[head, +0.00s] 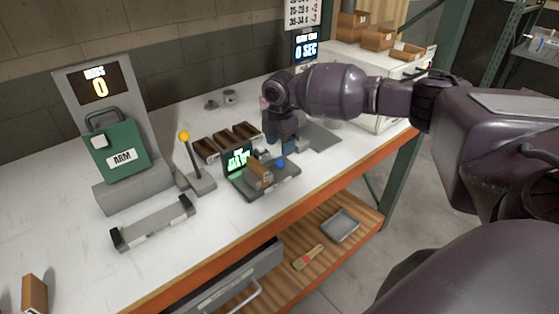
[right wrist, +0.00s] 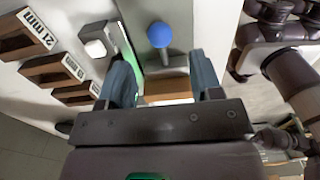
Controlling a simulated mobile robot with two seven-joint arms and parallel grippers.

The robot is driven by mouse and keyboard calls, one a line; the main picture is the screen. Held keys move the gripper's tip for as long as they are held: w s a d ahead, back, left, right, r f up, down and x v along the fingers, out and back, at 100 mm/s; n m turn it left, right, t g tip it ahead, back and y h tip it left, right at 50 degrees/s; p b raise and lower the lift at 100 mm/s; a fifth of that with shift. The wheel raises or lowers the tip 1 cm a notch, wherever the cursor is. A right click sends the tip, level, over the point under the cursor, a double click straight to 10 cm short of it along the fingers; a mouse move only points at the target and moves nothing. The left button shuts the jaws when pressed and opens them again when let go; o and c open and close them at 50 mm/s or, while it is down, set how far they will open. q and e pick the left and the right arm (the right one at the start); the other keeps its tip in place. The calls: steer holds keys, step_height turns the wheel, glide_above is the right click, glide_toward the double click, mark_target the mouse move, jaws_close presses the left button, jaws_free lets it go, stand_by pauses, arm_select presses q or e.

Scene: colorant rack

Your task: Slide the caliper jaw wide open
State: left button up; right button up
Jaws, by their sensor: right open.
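The caliper (head: 262,188) is a dark flat device with a green-lit screen (head: 238,158), near the front of the bench. A brown block (head: 258,175) sits on it. A blue ball knob (head: 281,163) stands on its right part. My right gripper (head: 280,146) points down, just behind and above the caliper. In the right wrist view its two blue-grey fingers (right wrist: 163,80) are apart and empty, with the blue knob (right wrist: 160,35) beyond the tips, between their lines. The brown block (right wrist: 167,90) partly shows between the fingers. My left gripper is not in view.
Brown wooden blocks (head: 227,140) lie behind the caliper; in the right wrist view one is marked 21 mm (right wrist: 28,35). A yellow-knobbed lever (head: 185,137), a green ARM box (head: 122,150) and a grey bar fixture (head: 152,222) stand left. The bench front is mostly clear.

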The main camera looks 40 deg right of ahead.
mark_target(280, 160)
step_height(280, 160, down, 6)
steer(key=shift+f, duration=0.25)
